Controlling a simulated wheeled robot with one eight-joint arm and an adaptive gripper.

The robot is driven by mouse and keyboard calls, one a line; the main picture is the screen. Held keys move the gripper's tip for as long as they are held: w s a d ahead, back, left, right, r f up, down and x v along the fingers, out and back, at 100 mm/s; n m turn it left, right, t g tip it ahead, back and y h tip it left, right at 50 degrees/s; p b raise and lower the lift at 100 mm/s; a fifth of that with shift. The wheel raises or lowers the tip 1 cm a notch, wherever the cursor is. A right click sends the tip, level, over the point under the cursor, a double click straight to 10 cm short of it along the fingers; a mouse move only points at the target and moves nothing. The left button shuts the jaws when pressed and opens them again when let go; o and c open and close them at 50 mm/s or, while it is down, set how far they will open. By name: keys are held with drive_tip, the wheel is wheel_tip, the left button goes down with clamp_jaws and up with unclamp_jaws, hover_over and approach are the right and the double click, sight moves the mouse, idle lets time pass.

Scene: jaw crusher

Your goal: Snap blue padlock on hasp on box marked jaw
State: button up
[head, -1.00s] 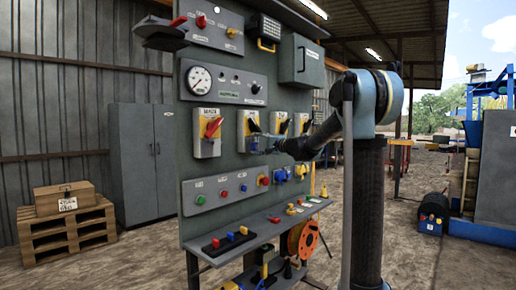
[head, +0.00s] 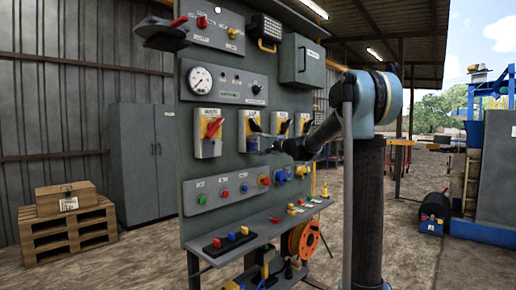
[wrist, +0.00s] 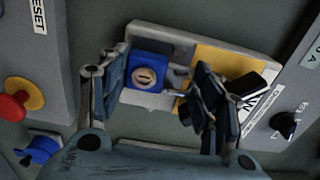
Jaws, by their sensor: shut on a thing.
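The blue padlock (wrist: 148,72) is between my gripper's fingers, with its round brass keyway face toward the wrist camera. My gripper (wrist: 157,95) is shut on it. Its metal shackle points right, toward the box front, and the right finger partly covers that area. The switch box (wrist: 215,60) behind has a white and yellow front and a black handle. I cannot tell whether the shackle passes through the hasp. In the head view my gripper (head: 272,148) is at the lower front of the second box from the left (head: 249,122).
A box with a red handle (head: 208,132) is to the left, and other switch boxes (head: 279,125) are to the right. Below is a sloped button row (head: 235,190), then a shelf (head: 262,226) with small colored items. A red button (wrist: 18,98) is left in the wrist view.

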drive_tip(key=shift+w+a, duration=0.45)
drive_tip(key=shift+a, duration=0.1)
idle(0.4)
drive_tip(key=o, duration=1.2)
drive_tip(key=shift+v, duration=4.5)
drive_tip(key=shift+s, duration=0.1)
drive_tip(key=s+d+f+n+g+h, duration=0.3)
drive_tip(key=s+f, duration=0.6)
drive_tip(key=s, duration=0.4)
drive_tip(key=s+d+f+n+g+h, duration=0.2)
drive_tip(key=s+d+f+n+h, duration=0.1)
drive_tip(key=s+f, duration=0.85)
drive_tip(key=s+d+f+g+h, duration=0.1)
drive_tip(key=s+d+f+h, duration=0.1)
drive_tip(key=s+d+f, duration=0.3)
drive_tip(key=s+d+f+n+g+h, duration=0.1)
drive_tip(key=s+d+f+h, duration=0.2)
drive_tip(key=s+d+f, duration=0.3)
drive_tip(key=s+d+f+g+h, duration=0.1)
drive_tip(key=s+d+f+h, duration=0.2)
drive_tip(key=s, duration=0.9)
drive_tip(key=shift+s+d+f+n+g, duration=0.15)
drive_tip(key=shift+d+f, duration=0.35)
drive_tip(key=shift+f, duration=0.35)
drive_tip(key=shift+s+d+f+n+g, duration=0.1)
drive_tip(key=shift+d+f, duration=0.4)
drive_tip(key=shift+f, duration=0.35)
drive_tip(key=shift+s+d+f+n+g, duration=0.15)
drive_tip(key=shift+d+f, duration=0.35)
drive_tip(key=shift+f, duration=0.3)
